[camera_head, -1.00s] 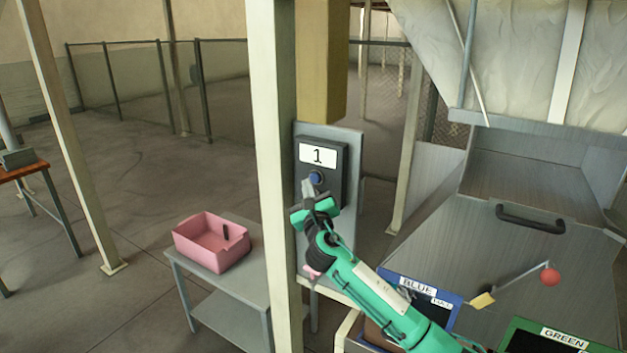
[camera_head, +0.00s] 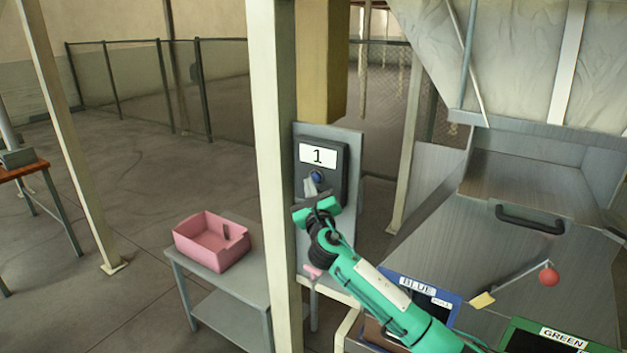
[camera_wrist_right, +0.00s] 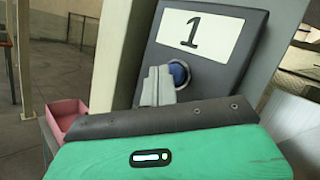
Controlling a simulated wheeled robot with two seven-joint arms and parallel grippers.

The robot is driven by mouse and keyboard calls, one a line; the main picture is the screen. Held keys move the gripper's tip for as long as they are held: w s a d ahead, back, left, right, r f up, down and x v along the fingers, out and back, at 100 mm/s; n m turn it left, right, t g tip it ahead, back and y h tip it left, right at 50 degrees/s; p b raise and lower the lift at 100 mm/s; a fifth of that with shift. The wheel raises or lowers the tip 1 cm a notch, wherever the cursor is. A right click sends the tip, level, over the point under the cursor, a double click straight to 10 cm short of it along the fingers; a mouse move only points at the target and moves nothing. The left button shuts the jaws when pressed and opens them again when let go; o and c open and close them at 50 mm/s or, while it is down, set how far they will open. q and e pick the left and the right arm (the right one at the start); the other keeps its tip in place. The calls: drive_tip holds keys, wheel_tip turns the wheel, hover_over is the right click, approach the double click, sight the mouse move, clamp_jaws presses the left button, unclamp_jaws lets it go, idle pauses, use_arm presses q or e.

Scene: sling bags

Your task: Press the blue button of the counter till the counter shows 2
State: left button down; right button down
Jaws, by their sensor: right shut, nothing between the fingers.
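The counter (camera_head: 341,160) is a dark box on a grey panel, and its white display (camera_head: 318,155) reads 1. Its round blue button (camera_head: 317,176) sits just below the display. In the right wrist view the counter (camera_wrist_right: 238,65) and the blue button (camera_wrist_right: 179,73) show close up. My right gripper (camera_head: 310,187) is shut and empty, with its fingertips just below and left of the button. In the right wrist view the fingers (camera_wrist_right: 158,84) partly cover the button's left side; I cannot tell whether they touch it. My left gripper is not in view.
A pale post (camera_head: 272,120) stands just left of the counter. A pink bin (camera_head: 207,257) sits on a small grey table at the left. Blue-labelled (camera_head: 418,288) and green-labelled (camera_head: 562,338) bins are at lower right, by a large metal chute (camera_head: 540,245).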

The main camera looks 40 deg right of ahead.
drive_tip(key=shift+w+d, duration=0.2)
drive_tip(key=shift+d, duration=0.25)
idle(0.3)
drive_tip(key=shift+a, duration=0.1)
drive_tip(key=shift+s+a+p, duration=0.35)
drive_tip(key=shift+a+p, duration=0.15)
drive_tip(key=shift+a, duration=0.25)
drive_tip(key=shift+a, duration=0.1)
drive_tip(key=a, duration=0.1)
drive_tip(key=s+a+p, duration=0.1)
drive_tip(key=a, duration=0.1)
drive_tip(key=s+a+p, duration=0.1)
drive_tip(key=shift+a, duration=0.25)
idle(0.6)
